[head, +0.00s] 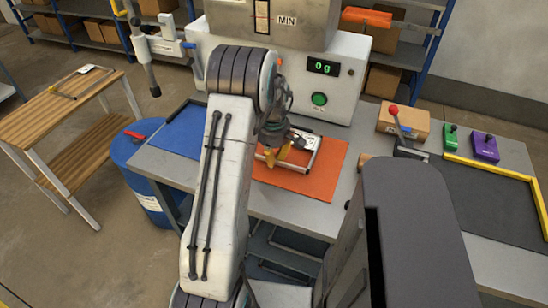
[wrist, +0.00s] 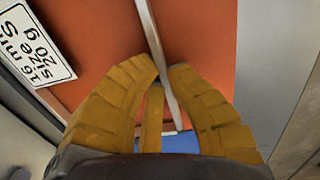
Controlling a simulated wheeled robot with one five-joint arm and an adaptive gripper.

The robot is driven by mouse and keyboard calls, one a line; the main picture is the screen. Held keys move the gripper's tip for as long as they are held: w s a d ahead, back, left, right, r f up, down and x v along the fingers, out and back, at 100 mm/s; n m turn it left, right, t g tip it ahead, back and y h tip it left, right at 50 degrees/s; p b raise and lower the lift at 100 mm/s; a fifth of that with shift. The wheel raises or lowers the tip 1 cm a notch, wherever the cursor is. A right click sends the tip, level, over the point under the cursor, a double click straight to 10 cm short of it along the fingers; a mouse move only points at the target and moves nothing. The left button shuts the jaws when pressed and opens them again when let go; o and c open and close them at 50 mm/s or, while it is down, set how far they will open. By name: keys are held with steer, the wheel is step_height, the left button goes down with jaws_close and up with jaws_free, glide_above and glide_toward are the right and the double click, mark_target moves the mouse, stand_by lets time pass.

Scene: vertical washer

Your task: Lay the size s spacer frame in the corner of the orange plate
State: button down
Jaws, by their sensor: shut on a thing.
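The spacer frame (head: 315,156) is a thin grey outline with a white tag (head: 303,140), over the orange plate (head: 325,178) on the bench. My gripper (head: 277,157), with yellow fingers, is at the frame's near left side. In the wrist view my gripper (wrist: 164,78) is shut on one thin grey bar of the frame (wrist: 152,38). The tag (wrist: 38,45) shows at left with "size" readable. The orange plate (wrist: 205,50) lies behind the bar. My wrist hides part of the frame. I cannot tell whether the frame touches the plate.
A blue plate (head: 182,131) lies left of the orange one. A weighing machine (head: 340,75) reading 0 g stands behind. A blue drum (head: 145,165) is by the bench's left end.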

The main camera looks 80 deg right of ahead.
steer(key=shift+w+d, duration=0.3)
steer(key=shift+d, duration=0.25)
stand_by(0.6)
steer(key=c, duration=1.3)
jaws_free()
steer(key=shift+c, duration=0.2)
steer(key=shift+r, duration=0.15)
step_height(320, 180, up, 8)
steer(key=p, duration=0.6)
